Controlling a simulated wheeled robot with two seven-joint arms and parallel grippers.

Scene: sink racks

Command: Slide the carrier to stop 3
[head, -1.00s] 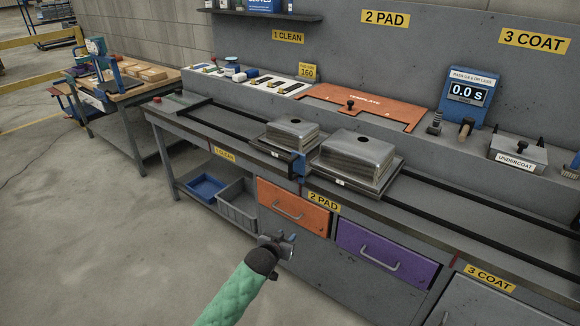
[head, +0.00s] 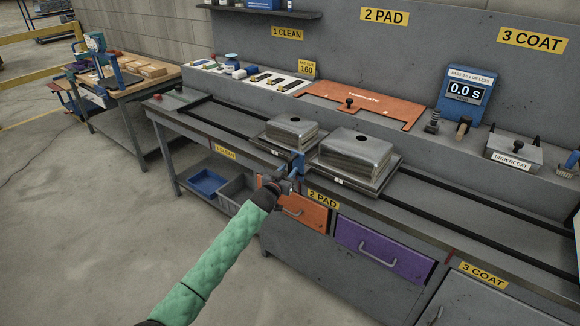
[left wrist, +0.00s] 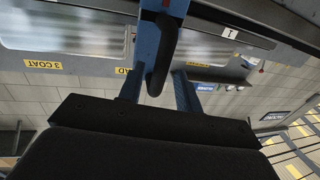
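The carrier (head: 364,188) sits on two dark rails along the bench, in front of the orange template, above the 2 PAD drawer label. It bears two upturned metal sinks, a smaller one (head: 292,130) on the left and a larger one (head: 352,154) on the right. A blue bracket (head: 299,160) with a black handle (left wrist: 162,55) shows at its front between the sinks. My left gripper (head: 288,177) is at this handle. In the left wrist view its blue fingers (left wrist: 160,90) stand apart, one on each side of the handle, with a gap visible at the right finger. My right gripper is not in view.
The rails (head: 470,211) are clear to the right, toward the 3 COAT label (head: 484,275). A timer (head: 467,93) reading 0.0 s and an undercoat box (head: 513,152) stand on the back ledge. An orange drawer (head: 305,212) and a purple drawer (head: 384,250) are below.

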